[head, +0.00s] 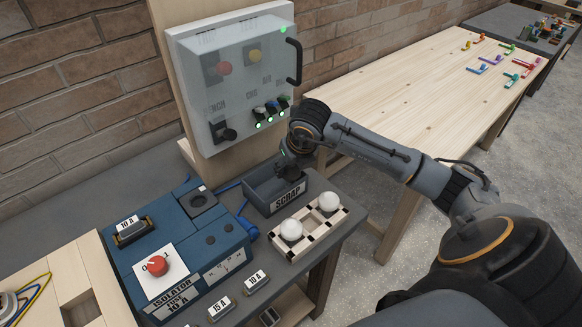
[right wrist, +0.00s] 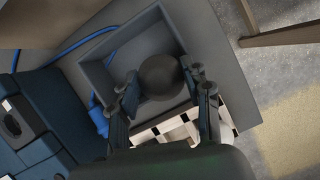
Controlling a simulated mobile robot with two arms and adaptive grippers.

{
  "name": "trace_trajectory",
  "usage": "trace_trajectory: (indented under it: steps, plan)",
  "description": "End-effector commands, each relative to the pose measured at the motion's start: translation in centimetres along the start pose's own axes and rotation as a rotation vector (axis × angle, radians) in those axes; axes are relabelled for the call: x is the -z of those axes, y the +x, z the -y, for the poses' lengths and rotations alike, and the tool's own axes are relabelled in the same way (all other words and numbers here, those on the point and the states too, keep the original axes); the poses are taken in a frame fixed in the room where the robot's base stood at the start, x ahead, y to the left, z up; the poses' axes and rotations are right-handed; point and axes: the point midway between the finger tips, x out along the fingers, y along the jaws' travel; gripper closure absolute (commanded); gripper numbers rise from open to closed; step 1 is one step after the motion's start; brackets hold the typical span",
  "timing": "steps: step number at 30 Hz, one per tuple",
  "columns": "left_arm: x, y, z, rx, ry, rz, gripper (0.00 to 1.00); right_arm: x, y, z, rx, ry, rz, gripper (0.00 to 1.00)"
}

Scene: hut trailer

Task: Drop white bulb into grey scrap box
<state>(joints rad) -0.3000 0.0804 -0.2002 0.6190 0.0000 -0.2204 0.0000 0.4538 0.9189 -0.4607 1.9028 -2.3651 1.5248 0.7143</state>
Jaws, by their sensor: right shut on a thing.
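My right gripper (head: 290,165) is over the grey scrap box (head: 258,197), which has a "SCRAP" label on its front. In the right wrist view its two fingers are shut on a round bulb (right wrist: 159,76). The bulb looks dark grey there, in shade, and the open box (right wrist: 108,72) lies below it. In the head view the gripper hides the held bulb. Two white bulbs, one nearer (head: 291,230) and one farther (head: 328,202), sit in a wooden rack (head: 306,246) in front of the box. My left gripper is not in view.
A blue isolator unit (head: 205,240) with a red knob stands left of the box, with a blue cable between them. A grey control panel (head: 235,75) with lit green lamps rises behind. A wooden table (head: 420,85) with coloured parts is at the back right.

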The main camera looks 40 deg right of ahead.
Motion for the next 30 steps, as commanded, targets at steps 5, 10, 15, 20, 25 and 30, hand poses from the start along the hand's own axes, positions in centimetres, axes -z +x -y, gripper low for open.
trace_trajectory:
  steps: [5, 10, 15, 20, 25, 30]
  plan:
    - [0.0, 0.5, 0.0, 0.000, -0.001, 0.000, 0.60, 0.2, 0.4, 0.0, 0.000, 0.000, 0.000, 0.88]
    - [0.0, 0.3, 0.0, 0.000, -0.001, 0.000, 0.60, 0.1, 0.2, 0.0, 0.000, 0.000, 0.000, 0.29]
    - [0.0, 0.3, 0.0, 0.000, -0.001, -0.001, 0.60, 0.1, 0.2, 0.0, 0.000, 0.000, 0.000, 0.29]
    - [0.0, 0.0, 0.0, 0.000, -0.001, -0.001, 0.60, 0.0, 0.0, 0.0, 0.000, 0.001, 0.000, 0.29]
    - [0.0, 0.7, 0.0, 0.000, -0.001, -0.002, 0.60, -0.1, -1.7, 0.0, 0.000, 0.000, 0.006, 0.29]
    - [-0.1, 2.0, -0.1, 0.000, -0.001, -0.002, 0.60, 0.4, -5.2, 0.1, 0.001, -0.003, 0.004, 0.29]
